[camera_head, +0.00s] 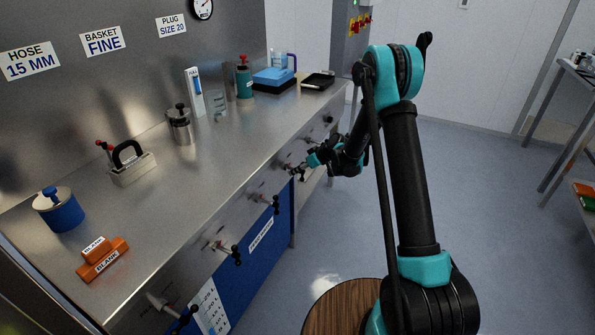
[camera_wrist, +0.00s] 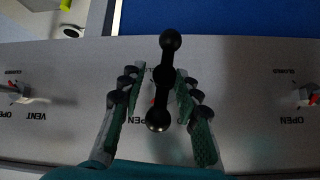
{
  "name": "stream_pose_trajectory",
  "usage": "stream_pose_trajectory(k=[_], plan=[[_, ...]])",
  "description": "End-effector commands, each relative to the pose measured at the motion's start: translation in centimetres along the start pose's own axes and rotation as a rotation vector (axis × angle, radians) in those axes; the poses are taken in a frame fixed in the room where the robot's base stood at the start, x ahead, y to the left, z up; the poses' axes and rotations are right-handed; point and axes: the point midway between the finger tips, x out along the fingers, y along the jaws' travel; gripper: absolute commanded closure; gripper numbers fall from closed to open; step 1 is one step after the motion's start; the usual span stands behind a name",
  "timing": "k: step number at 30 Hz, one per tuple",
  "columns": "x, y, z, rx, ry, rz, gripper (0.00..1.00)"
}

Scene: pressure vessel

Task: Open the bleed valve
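In the wrist view, a black bar handle (camera_wrist: 167,75) with ball ends stands between the two fingers of my gripper (camera_wrist: 159,85). The handle is slightly tilted from upright in the picture. The fingers are apart, one on each side, with a visible gap on the left and a narrower one on the right. The label by this handle is mostly hidden, so I cannot tell whether it is the bleed valve. In the head view my gripper (camera_head: 306,163) is at the bench's front panel, beside a valve in the row.
Other valve handles (camera_head: 231,254), (camera_head: 270,203) stick out along the front panel. The wrist view shows a VENT valve (camera_wrist: 18,91) at left and another valve (camera_wrist: 306,95) at right. A blue panel (camera_head: 262,243) lies below. Open floor is to the right.

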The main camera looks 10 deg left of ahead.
Motion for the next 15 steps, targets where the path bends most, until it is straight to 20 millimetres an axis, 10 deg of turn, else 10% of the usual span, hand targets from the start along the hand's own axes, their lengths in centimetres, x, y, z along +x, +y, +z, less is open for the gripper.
stream_pose_trajectory(k=[9,15], plan=[[0.2,0.0,0.01,0.0,0.0,0.0,0.69],[0.18,0.04,0.02,0.0,0.0,0.001,0.94]])
